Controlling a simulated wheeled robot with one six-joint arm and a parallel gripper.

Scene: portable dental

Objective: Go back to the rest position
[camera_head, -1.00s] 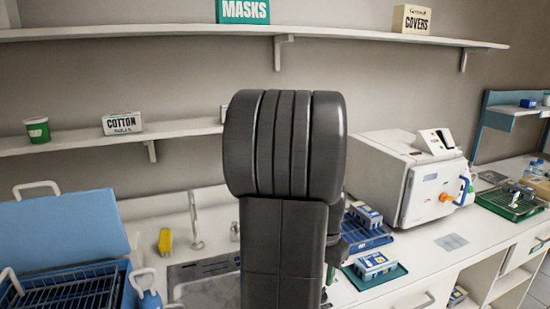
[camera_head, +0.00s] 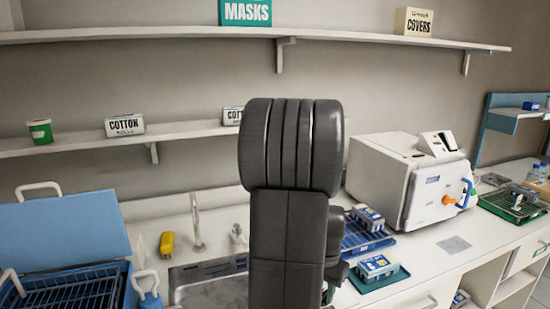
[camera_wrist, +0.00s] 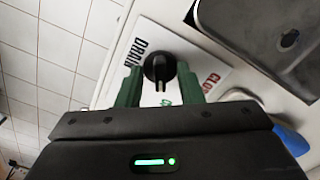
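My gripper (camera_wrist: 160,78) shows in the wrist view with its two green fingers spread apart, open and holding nothing. A black round knob (camera_wrist: 158,66) on a white panel (camera_wrist: 190,52) shows between and just beyond the fingertips. Gaps show on both sides of the knob. The panel reads "DRAIN" on the left, and the lettering on the right is partly covered by a finger. In the head view my dark arm stands upright in the middle, and my gripper cannot be made out there.
A sink (camera_head: 210,291) lies left of my arm, with a tap (camera_head: 196,222) and a yellow object (camera_head: 167,244). A white sterilizer (camera_head: 400,185) and trays stand right. Shelves run behind, holding boxes.

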